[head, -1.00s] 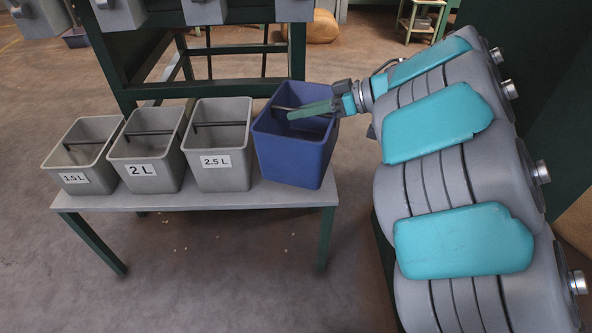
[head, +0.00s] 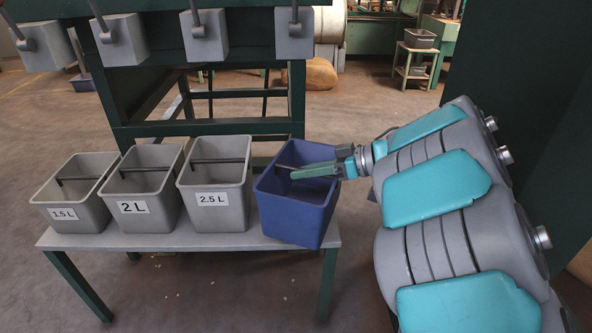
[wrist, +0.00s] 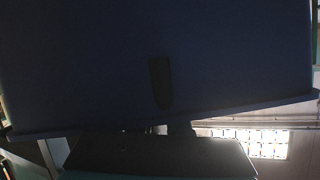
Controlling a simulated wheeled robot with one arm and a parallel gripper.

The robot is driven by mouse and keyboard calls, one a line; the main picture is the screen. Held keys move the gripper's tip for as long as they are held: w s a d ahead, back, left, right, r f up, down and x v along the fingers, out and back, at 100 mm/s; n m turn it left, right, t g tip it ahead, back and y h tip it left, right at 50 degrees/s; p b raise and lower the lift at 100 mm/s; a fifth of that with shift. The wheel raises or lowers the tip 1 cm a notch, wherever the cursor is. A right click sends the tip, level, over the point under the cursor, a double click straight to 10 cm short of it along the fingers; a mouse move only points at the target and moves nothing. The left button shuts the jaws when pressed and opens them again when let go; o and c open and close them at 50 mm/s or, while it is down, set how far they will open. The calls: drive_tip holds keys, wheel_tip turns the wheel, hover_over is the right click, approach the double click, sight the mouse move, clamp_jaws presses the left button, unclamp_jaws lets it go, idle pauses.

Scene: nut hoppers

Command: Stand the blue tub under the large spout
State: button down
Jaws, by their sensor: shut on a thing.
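The blue tub (head: 297,215) is at the right end of a low bench, right of the grey tubs and slightly tilted. I cannot tell whether its base touches the bench. My gripper (head: 318,170) reaches in from the right and is shut on the tub at its right rim, with a green finger showing inside. In the wrist view the tub's dark blue wall (wrist: 90,70) fills most of the picture. Several grey spouts (head: 293,35) hang from the green frame above. The rightmost is above and behind the blue tub. Their openings are hidden, and I cannot tell which is large.
Grey tubs labelled 1.5 L (head: 72,205), 2 L (head: 140,200) and 2.5 L (head: 212,195) stand close together on the bench (head: 180,241). The green frame (head: 296,100) rises behind. A dark panel (head: 540,110) stands at the right.

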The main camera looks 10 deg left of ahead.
sight(287, 156)
drive_tip(key=w+a, duration=0.1)
drive_tip(key=w, duration=0.1)
drive_tip(key=w+a, duration=0.1)
drive_tip(key=w, duration=0.2)
drive_tip(key=w+a, duration=0.1)
drive_tip(key=w, duration=0.1)
drive_tip(key=shift+w+a+f+b, duration=0.3)
drive_tip(key=shift+f, duration=0.1)
drive_tip(key=shift+f+b, duration=0.65)
drive_tip(key=shift+f, duration=1.15)
drive_tip(key=shift+r, duration=0.1)
drive_tip(key=c, duration=0.9)
unclamp_jaws()
drive_tip(key=shift+d, duration=0.2)
drive_tip(key=p+v, duration=0.1)
drive_tip(key=v, duration=0.6)
